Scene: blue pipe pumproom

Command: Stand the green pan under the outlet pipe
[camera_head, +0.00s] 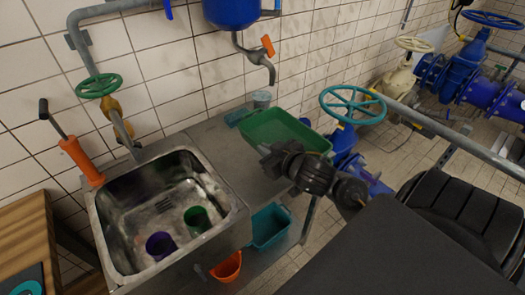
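The green pan (284,132) is a shallow rectangular tray at the right end of the grey metal counter. The outlet pipe (262,64), grey with an orange lever, hangs from a blue tank on the wall. Its mouth shows above the pan's far side in the picture; I cannot tell whether it is straight over the pan. My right gripper (270,157) comes in from the right and is at the pan's near edge. Its fingers are dark and small, so I cannot tell whether they are shut on the rim. My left gripper is not in view.
A grey cup (262,99) and a teal dish (237,117) stand behind the pan. The sink (170,205) at left holds a purple and a green cup. A teal handwheel (353,105) stands right of the pan. A teal bin (267,226) is below the counter.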

